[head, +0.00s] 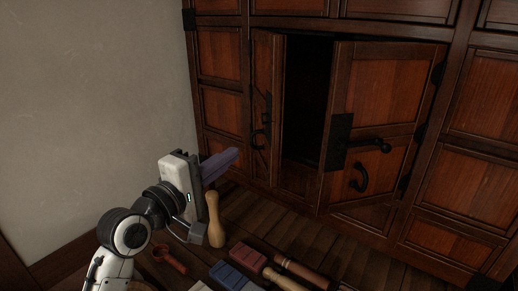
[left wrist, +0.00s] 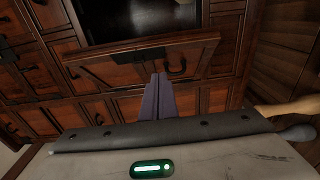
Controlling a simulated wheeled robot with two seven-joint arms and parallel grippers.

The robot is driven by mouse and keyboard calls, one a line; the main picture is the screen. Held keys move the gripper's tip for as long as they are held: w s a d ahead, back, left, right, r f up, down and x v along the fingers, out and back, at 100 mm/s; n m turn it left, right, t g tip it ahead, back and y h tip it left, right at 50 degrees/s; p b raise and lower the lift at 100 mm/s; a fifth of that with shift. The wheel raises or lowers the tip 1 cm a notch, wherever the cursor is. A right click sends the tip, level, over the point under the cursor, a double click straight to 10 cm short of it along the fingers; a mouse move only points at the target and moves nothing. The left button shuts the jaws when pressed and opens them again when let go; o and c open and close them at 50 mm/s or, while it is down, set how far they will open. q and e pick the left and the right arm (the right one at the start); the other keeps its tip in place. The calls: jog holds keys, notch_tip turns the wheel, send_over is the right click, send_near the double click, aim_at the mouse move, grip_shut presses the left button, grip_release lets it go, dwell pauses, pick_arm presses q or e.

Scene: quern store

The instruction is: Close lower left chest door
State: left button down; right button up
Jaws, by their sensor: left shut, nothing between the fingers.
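The wooden chest has two lower doors with a dark opening between them. The left door (head: 267,100) looks narrow and stands at an angle, ajar, with black iron fittings on it. The right door (head: 385,85) also stands ajar, with a black latch and a curved handle. My left gripper (head: 228,160) is shut and empty, in front of the chest and left of the left door, apparently apart from it. Its purple-grey fingers (left wrist: 157,98) point toward a panelled door (left wrist: 120,68) in the left wrist view; I cannot tell which door that is. My right gripper is not in view.
On the wooden floor below my left gripper stand a pale wooden pestle-like piece (head: 215,220) and a red-brown scoop (head: 169,259). Red (head: 246,257) and blue (head: 232,276) blocks and wooden rollers (head: 303,272) lie nearby. A plain wall (head: 90,100) is at left.

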aim_at(270, 138)
pick_arm(q)
jog(key=shift+w+d+b, duration=0.15)
jog(key=shift+w+d, duration=1.25)
jog(key=shift+d, duration=0.3)
jog(key=shift+w+d+b, duration=0.15)
jog(key=shift+w+d, duration=1.25)
jog(key=shift+d, duration=0.25)
